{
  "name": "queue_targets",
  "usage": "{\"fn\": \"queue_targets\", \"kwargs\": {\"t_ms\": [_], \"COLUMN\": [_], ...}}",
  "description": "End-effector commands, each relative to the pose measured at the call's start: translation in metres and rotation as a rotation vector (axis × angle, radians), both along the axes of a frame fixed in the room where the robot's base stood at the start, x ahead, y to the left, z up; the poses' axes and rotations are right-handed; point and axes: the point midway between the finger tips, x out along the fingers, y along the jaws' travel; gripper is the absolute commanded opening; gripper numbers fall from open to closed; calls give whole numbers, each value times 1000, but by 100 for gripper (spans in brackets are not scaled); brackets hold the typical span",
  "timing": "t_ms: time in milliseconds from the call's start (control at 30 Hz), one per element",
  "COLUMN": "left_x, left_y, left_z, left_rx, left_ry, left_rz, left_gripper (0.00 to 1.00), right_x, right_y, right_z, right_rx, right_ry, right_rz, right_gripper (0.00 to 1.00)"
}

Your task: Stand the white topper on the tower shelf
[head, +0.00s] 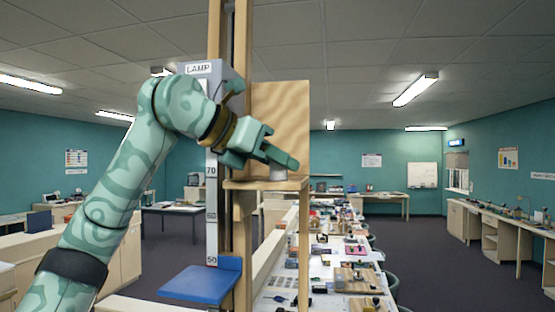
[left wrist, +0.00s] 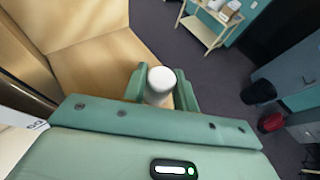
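The white topper (left wrist: 160,82) shows between the two fingers of my left gripper (left wrist: 162,92) in the left wrist view, with a finger close against each side. In the head view my left gripper (head: 285,160) reaches over the wooden tower shelf (head: 245,185) from the left. The lower part of the topper (head: 278,175) shows under the fingers, upright, at or just above the shelf board. Contact with the board is hard to make out. The gripper looks shut on the topper. My right gripper is in neither view.
A wooden back panel (head: 290,110) rises behind the shelf. A grey box labelled LAMP (head: 200,68) and a numbered scale (head: 211,200) stand left of the tower post. A blue platform (head: 203,284) is lower down. A long cluttered table (head: 330,290) runs behind.

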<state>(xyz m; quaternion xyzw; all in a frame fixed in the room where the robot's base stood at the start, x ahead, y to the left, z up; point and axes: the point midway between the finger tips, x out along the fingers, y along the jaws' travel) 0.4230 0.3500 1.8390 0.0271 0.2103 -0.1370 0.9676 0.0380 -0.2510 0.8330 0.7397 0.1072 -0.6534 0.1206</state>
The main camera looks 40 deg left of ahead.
Motion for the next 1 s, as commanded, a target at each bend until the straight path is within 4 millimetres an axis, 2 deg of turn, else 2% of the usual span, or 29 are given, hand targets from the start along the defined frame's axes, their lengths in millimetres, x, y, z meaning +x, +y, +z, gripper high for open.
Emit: {"fn": "queue_targets", "kwargs": {"t_ms": [33,67,433,567,800,1000], "left_x": [0,0,-3,-23,-73,-99], "left_y": [0,0,1,7,21,28], "left_z": [0,0,5,14,39,51], "left_rx": [0,0,-1,-1,0,1], "left_ry": [1,1,-2,-4,-3,0], "left_rz": [0,0,0,1,1,0], "left_gripper": [42,49,49,49,49,49], "right_x": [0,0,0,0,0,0], "right_y": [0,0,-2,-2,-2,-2], "right_z": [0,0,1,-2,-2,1], "right_rx": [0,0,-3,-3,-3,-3], "right_ry": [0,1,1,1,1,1], "right_rz": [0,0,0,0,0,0], "right_gripper": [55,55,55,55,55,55]}}
